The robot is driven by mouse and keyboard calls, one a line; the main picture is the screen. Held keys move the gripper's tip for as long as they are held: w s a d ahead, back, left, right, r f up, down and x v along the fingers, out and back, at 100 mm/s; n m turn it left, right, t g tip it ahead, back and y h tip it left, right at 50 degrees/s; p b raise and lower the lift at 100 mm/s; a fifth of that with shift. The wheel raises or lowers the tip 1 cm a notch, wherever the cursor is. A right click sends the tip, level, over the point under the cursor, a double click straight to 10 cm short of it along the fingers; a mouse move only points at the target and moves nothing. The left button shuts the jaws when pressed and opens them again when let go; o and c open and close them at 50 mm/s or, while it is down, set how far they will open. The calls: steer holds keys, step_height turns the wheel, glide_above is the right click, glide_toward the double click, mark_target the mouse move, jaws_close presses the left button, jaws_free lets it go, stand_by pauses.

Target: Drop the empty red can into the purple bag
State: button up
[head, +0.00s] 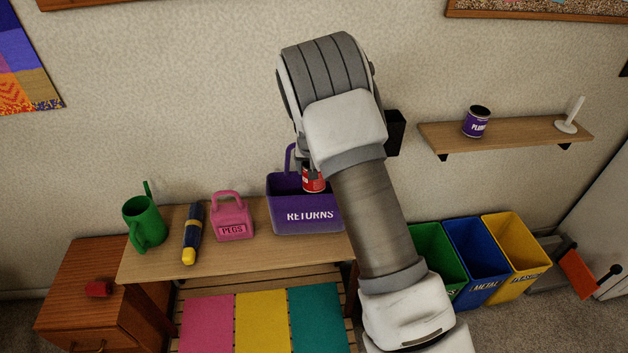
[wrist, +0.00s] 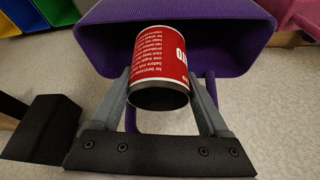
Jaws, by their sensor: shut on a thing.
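The red can (head: 313,182), with a dark open end and white print, is held between the two fingers of my gripper (head: 311,172). The can also shows in the wrist view (wrist: 160,58), with a finger on each side. The purple bag (head: 284,222), marked RETURNS, stands on the wooden bench with its opening up and its handle raised at the back. The can is over the bag's opening; in the wrist view the bag's purple wall (wrist: 235,22) lies behind it. I cannot tell whether the can's lower end is below the rim. My arm hides the bag's right side.
Green, blue (head: 474,262) and yellow bins stand at right. A wall shelf (head: 505,135) holds a purple tin (head: 477,122).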

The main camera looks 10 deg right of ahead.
steer(key=shift+r, duration=1.7)
steer(key=s+d+r+n+p, duration=0.1)
steer(key=s+r, duration=0.3)
steer(key=s, duration=0.4)
steer(key=s+d+r+n+y+p, duration=0.1)
steer(key=s+d+r+p, duration=0.2)
steer(key=s, duration=0.5)
step_height(320, 180, up, 2)
steer(key=shift+s+r+p, duration=0.15)
steer(key=shift+r+p, duration=0.05)
steer(key=shift+p, duration=0.25)
